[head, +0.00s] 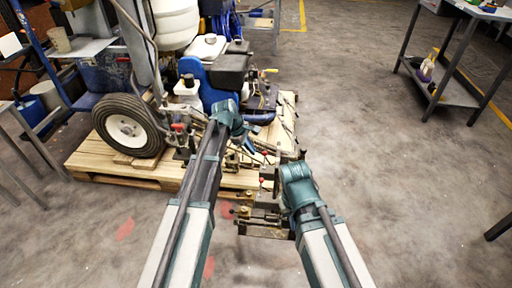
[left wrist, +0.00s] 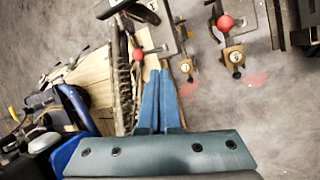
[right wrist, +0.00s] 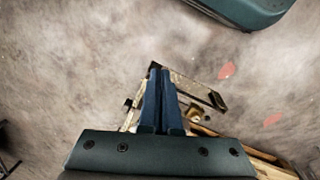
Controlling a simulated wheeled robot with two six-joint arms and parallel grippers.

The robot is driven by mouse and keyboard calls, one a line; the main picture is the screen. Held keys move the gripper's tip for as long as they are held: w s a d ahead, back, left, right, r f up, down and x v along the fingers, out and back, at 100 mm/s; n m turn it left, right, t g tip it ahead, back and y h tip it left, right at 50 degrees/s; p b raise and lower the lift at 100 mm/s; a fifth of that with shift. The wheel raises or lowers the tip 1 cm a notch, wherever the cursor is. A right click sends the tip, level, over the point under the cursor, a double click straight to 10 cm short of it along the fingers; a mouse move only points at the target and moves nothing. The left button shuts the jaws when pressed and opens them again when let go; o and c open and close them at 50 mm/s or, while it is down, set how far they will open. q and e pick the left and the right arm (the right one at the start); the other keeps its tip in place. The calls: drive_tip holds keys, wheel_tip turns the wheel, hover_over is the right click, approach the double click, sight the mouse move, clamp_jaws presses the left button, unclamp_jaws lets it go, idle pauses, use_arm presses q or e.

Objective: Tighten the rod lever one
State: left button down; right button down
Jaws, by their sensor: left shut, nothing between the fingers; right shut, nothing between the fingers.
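Two red ball knobs show in the left wrist view, one (left wrist: 225,22) at the upper right and one (left wrist: 138,55) just left of my left fingertips. They sit by brass clamp pieces (left wrist: 233,55) on the striper's rod assembly; I cannot tell which is rod lever one. My left gripper (left wrist: 160,68) is shut and empty, its tips close to the nearer knob; contact is unclear. My right gripper (right wrist: 158,70) is shut and empty, over a metal bracket (right wrist: 190,85) with a brass knob (right wrist: 195,116). The bracket also shows in the head view (head: 265,232).
The line striper, with its black-tyred wheel (head: 128,128) and blue body (head: 205,85), stands on a wooden pallet (head: 95,165). A metal side table (head: 450,90) stands at the upper right. A workbench frame is at the left.

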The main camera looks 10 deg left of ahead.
use_arm(q)
drive_tip(key=p+v, duration=0.6)
drive_tip(key=v, duration=0.2)
drive_tip(key=shift+w+r, duration=0.15)
drive_tip(key=shift+w, duration=0.15)
drive_tip(key=s+d+r+m+g+y+p, duration=0.1)
drive_tip(key=s+d+r+m+y+p, duration=0.1)
drive_tip(key=s+r+m+p, duration=0.7)
drive_tip(key=s+d+r+m+g+y+p, duration=0.1)
drive_tip(key=s+d+r+m+y+p, duration=0.2)
drive_tip(key=s+r+m+p, duration=0.6)
drive_tip(key=s+d+r+p, duration=0.1)
drive_tip(key=s+r+p, duration=0.1)
drive_tip(key=s, duration=0.3)
drive_tip(key=s+d+r+p, duration=0.1)
drive_tip(key=s+r+p, duration=0.2)
drive_tip(key=s+p, duration=0.1)
drive_tip(key=shift+s+d+r+m+g+y+p, duration=0.15)
drive_tip(key=shift+s+d+m+g+y+p, duration=0.2)
drive_tip(key=shift+p, duration=0.4)
